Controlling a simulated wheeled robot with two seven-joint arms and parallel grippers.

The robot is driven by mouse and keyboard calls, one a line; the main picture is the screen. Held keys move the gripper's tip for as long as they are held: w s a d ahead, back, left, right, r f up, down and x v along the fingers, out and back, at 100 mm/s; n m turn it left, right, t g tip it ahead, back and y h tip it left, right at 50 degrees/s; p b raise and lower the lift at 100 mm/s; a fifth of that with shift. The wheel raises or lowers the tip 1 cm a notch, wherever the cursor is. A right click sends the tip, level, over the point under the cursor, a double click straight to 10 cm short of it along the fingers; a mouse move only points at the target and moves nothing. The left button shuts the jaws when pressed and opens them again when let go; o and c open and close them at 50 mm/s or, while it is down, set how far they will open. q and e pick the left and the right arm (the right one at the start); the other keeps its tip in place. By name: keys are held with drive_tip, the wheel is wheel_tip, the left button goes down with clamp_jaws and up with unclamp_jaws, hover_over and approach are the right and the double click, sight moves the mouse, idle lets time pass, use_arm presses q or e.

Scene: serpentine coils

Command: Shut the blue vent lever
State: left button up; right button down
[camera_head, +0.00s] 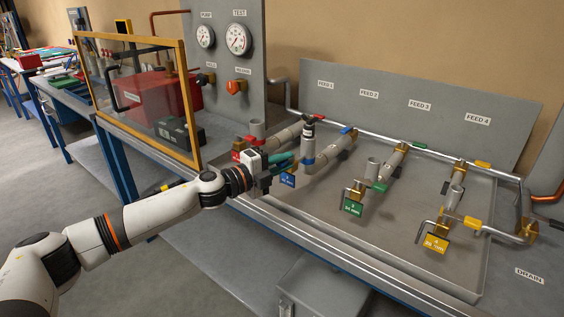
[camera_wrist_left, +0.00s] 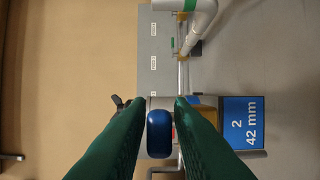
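In the left wrist view a blue rounded lever end (camera_wrist_left: 159,135) lies between the two green fingers of my left gripper (camera_wrist_left: 161,104). Narrow gaps seem to show on both sides, so the fingers look open around it. A blue tag (camera_wrist_left: 243,123) reading "2 42 mm" is just right of it. In the head view my left gripper (camera_head: 285,162) is at the front end of line 2, above the same blue tag (camera_head: 288,180), and hides the lever there. Another blue handle (camera_head: 347,130) sits farther back on line 2. My right gripper is out of view.
A vertical fitting with a black top (camera_head: 309,138) stands close right of the gripper. Green-tagged (camera_head: 353,207) and yellow-tagged (camera_head: 435,243) lines lie to the right over a grey tray (camera_head: 395,260). A yellow-framed clear screen (camera_head: 195,120) stands left. The gauge panel (camera_head: 222,70) rises behind.

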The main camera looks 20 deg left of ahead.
use_arm(q)
clamp_jaws()
